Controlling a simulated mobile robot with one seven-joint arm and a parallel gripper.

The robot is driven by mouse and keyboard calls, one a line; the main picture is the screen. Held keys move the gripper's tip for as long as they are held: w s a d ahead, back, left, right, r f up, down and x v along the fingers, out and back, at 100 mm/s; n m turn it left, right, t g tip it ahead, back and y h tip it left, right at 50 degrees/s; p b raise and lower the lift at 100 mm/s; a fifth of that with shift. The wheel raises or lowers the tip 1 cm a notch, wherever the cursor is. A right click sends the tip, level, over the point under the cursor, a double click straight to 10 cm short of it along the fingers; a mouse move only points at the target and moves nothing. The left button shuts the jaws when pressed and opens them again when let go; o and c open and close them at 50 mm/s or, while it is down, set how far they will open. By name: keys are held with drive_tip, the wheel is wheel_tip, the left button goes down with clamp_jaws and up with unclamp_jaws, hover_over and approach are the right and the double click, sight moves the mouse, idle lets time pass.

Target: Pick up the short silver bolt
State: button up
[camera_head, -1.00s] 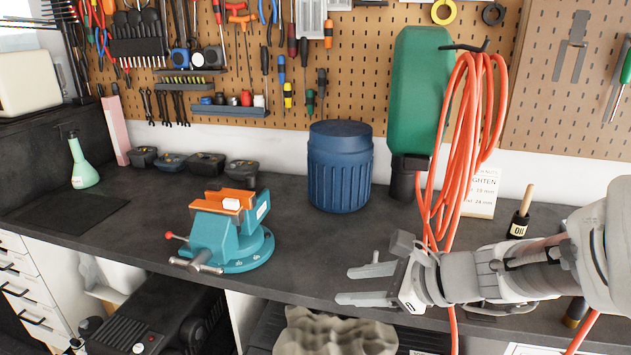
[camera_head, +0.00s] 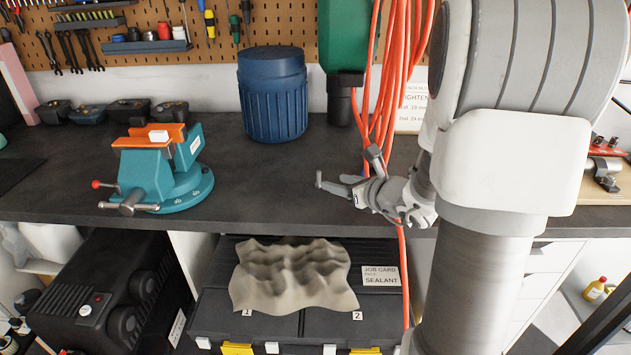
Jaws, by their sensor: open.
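I cannot make out a short silver bolt in the current view. My gripper (camera_head: 334,183) is over the middle of the dark workbench (camera_head: 265,185), near its front edge, with its fingers pointing left. It is open, and I see nothing between its fingers. Several small dark bins (camera_head: 128,110) stand at the back left of the bench, their contents too small to tell. My arm hides part of the bench on the right.
A teal vise (camera_head: 160,180) with orange jaws and a white piece on top stands left of my gripper. A blue drum (camera_head: 272,95) and an orange hose (camera_head: 385,90) are behind. A crumpled cloth (camera_head: 295,275) lies on a black case (camera_head: 215,300) below the bench.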

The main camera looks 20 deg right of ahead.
sight(320, 177)
drive_tip(key=x, duration=0.8)
drive_tip(key=shift+w+a+r, duration=0.1)
drive_tip(key=shift+w, duration=0.25)
clamp_jaws()
